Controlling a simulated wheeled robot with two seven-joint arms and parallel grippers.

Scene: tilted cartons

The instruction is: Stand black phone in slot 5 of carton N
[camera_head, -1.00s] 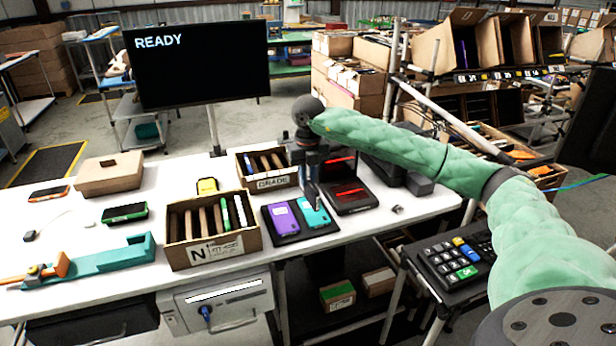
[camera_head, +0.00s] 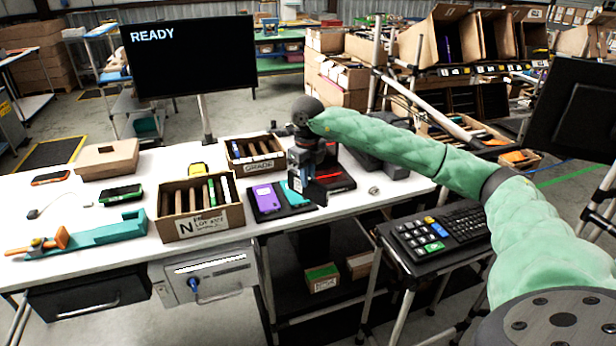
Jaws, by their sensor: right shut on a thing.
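Carton N (camera_head: 203,222) is an open cardboard box at the front of the white table, with brown dividers making several narrow slots. Slim items, one with a green edge, stand toward its right side; I cannot tell which slots they fill. My right gripper (camera_head: 306,176) points down to the right of the carton, over the black pad. It is shut on a flat black phone (camera_head: 316,191), held upright and partly hidden by the gripper. A purple phone (camera_head: 264,198) and a teal phone, partly behind the gripper, lie on the black pad. My left gripper is not in view.
The carton marked GRADE (camera_head: 255,164) stands behind carton N. A black device with red lines (camera_head: 338,178) is beside the gripper. A monitor (camera_head: 190,55) stands behind.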

